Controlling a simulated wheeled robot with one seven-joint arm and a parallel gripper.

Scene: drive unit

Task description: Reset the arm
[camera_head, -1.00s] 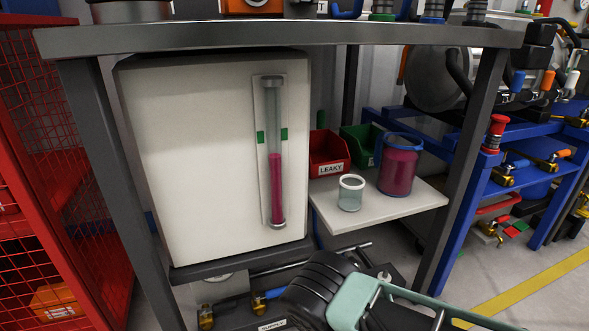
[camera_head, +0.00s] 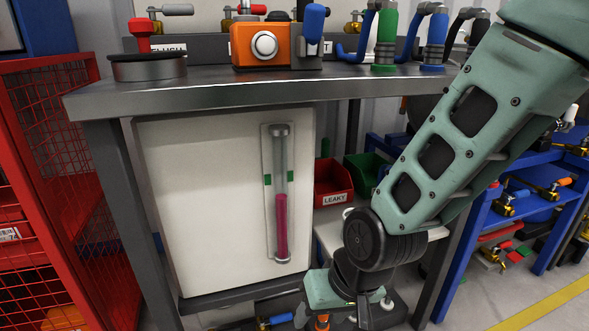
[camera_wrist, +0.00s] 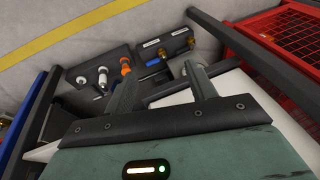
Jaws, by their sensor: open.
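My mint-green arm (camera_head: 440,150) reaches down from the upper right in the head view, in front of the bench's right side. Its black joint (camera_head: 380,243) covers much of the small white shelf, and the jars seen there earlier are hidden.
The metal bench (camera_head: 200,92) carries an orange button box (camera_head: 263,46) and hose fittings. A white tank (camera_head: 215,200) with a pink sight tube stands beneath. A red mesh cage (camera_head: 50,150) is left. A red LEAKY bin (camera_head: 332,180) and blue rack (camera_head: 535,215) are right.

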